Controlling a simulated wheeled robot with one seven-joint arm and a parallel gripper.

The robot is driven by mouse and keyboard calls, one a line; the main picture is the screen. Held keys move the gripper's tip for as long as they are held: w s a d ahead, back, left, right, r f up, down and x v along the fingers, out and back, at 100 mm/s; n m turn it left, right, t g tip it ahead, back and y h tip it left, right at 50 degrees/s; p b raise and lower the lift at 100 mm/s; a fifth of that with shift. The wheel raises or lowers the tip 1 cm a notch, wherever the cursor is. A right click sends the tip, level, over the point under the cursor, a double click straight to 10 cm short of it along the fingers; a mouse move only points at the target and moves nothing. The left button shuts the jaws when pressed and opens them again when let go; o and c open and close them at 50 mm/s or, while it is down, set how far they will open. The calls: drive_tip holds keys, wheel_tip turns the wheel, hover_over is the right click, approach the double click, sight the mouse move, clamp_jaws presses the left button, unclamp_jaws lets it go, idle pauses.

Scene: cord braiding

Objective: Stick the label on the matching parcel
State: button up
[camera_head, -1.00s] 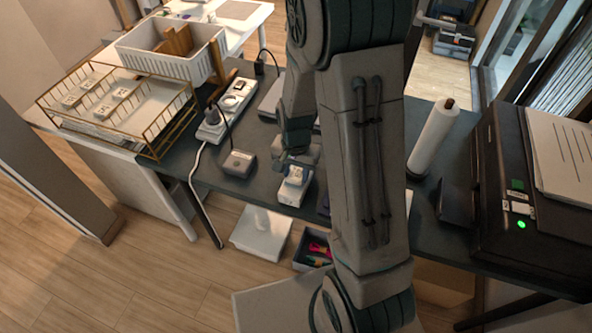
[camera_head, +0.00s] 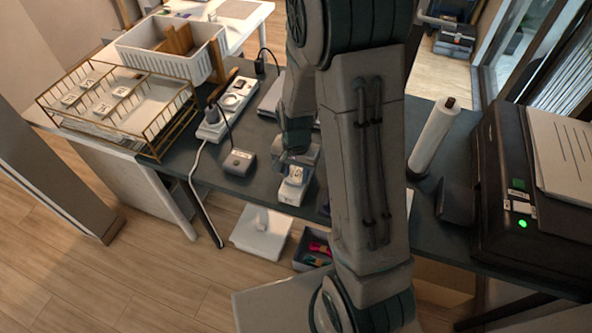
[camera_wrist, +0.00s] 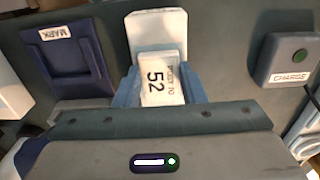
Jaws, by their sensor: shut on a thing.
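A white label (camera_wrist: 163,80) with "52" and smaller print shows upright between the blue fingers of my gripper (camera_wrist: 160,88) in the wrist view. My gripper is shut on it. A white device (camera_wrist: 157,27) lies just beyond the label; whether the two touch I cannot tell. In the head view my gripper (camera_head: 297,160) is over the front part of the dark table, just behind the white device (camera_head: 290,194), partly hidden by my arm. Several small white pieces with dark marks (camera_head: 103,108) lie in a wire tray at the left; their marks are too small to read.
A dark blue "MARK" holder (camera_wrist: 66,62) and a grey "CHARGE" box (camera_wrist: 289,62) flank the label. A power strip (camera_head: 225,110) with a cable is left of my gripper. A white roll (camera_head: 432,140) and a black printer (camera_head: 500,190) stand right. The wire tray (camera_head: 160,153) has raised sides.

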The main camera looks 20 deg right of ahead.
drive_tip(key=shift+f, duration=0.2)
drive_tip(key=o, duration=1.3)
drive_tip(key=shift+o, duration=0.2)
drive_tip(key=shift+r, duration=0.1)
drive_tip(key=shift+r+p, duration=2.2)
drive_tip(key=shift+r, duration=0.75)
